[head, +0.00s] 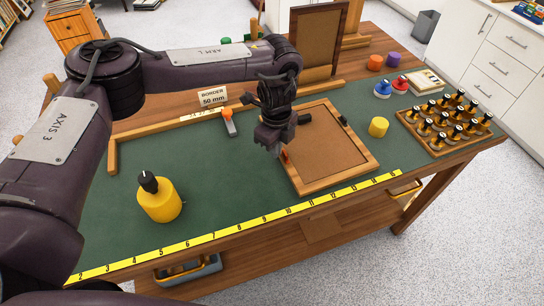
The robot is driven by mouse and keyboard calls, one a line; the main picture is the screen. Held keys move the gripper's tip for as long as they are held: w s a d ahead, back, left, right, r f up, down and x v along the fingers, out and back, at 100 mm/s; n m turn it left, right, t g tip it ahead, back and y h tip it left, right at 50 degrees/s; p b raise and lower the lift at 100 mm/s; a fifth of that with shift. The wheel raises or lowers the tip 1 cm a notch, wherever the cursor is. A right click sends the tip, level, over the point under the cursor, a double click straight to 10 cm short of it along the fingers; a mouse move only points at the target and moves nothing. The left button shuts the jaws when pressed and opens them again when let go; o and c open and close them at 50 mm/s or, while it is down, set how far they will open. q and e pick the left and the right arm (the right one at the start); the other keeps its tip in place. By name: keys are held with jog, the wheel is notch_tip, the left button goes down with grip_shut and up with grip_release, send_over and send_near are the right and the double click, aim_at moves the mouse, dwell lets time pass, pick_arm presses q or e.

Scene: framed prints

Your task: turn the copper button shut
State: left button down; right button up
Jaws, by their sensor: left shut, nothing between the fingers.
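A wooden picture frame (366,164) lies back up on the green mat, with a brown backing board (335,150) in it. A small reddish copper-coloured button (285,156) shows at the frame's left side, partly hidden by my gripper. A dark button (344,120) sits at the far right corner, and another dark piece (304,118) shows at the far left. My left gripper (273,148) is shut and empty, pointing down just left of the copper button. I cannot tell whether it touches the button, or which way the button is turned. My right gripper is not in view.
A yellow weight with a black knob (159,204) stands at the front left. A small yellow cylinder (379,127) and a wooden rack of knobbed tools (438,148) are at the right. An orange-handled tool (228,119) lies behind. An upright frame (345,42) stands at the back.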

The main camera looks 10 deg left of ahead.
pick_arm(q)
notch_tip(320, 180, up, 6)
jog(key=p, duration=0.4)
jog(key=shift+f, duration=0.1)
jog(key=shift+s+f, duration=0.1)
dwell(0.4)
